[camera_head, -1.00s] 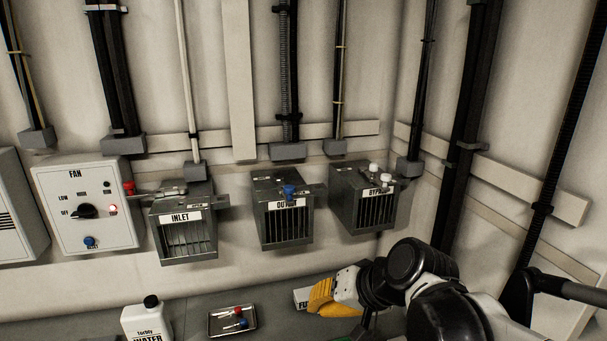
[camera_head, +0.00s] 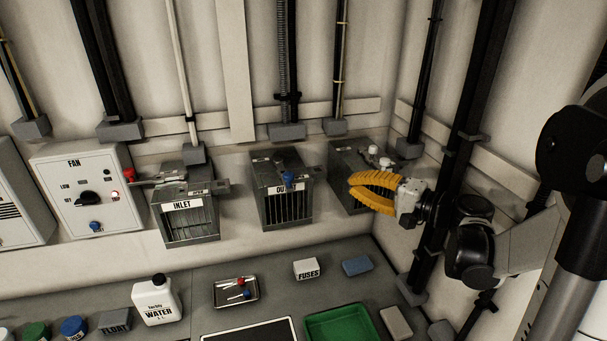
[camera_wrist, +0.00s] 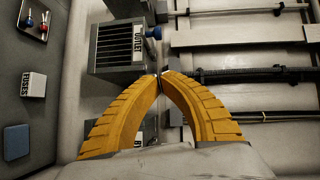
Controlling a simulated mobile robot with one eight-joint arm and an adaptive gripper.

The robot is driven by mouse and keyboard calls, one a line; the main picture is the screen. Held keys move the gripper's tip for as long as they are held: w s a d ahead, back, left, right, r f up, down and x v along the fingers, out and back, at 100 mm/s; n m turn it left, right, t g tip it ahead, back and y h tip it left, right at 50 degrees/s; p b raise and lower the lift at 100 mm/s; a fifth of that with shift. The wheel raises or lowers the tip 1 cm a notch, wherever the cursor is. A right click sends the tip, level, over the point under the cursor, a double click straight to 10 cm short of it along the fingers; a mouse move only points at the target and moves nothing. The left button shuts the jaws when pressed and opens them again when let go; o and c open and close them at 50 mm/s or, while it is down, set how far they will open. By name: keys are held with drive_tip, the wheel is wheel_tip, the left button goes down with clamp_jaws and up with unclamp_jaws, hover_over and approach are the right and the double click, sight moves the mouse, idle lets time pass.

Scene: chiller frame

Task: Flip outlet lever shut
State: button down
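The outlet box (camera_head: 283,205) is a grey metal box with a slatted front, mounted on the wall between the inlet and bypass boxes. Its lever has a blue knob (camera_head: 289,178) that hangs at the front upper edge, partly covering the label. The box also shows in the wrist view (camera_wrist: 118,58), with the blue knob (camera_wrist: 153,32) beside its label. My gripper (camera_head: 350,186) has yellow fingers. It is right of the outlet box, in front of the bypass box (camera_head: 343,160), apart from the blue knob. Its fingertips meet (camera_wrist: 161,75) with nothing visible between them.
The inlet box (camera_head: 190,222) and fan panel (camera_head: 85,215) are to the left. The bypass box has white knobs (camera_head: 373,150) close to my gripper. Below, the bench holds a water jug (camera_head: 157,302), metal tray (camera_head: 222,300), fuses box (camera_head: 306,269) and green tray (camera_head: 312,338).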

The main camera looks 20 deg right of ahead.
drive_tip(key=b+x, duration=0.1)
drive_tip(key=x, duration=0.3)
drive_tip(key=s+a+b+x, duration=0.1)
drive_tip(key=x, duration=0.3)
drive_tip(key=a+b+x, duration=0.1)
drive_tip(key=x, duration=0.4)
drive_tip(key=shift+s+a+f, duration=0.1)
drive_tip(key=shift+s+f, duration=0.15)
drive_tip(key=shift+s, duration=0.1)
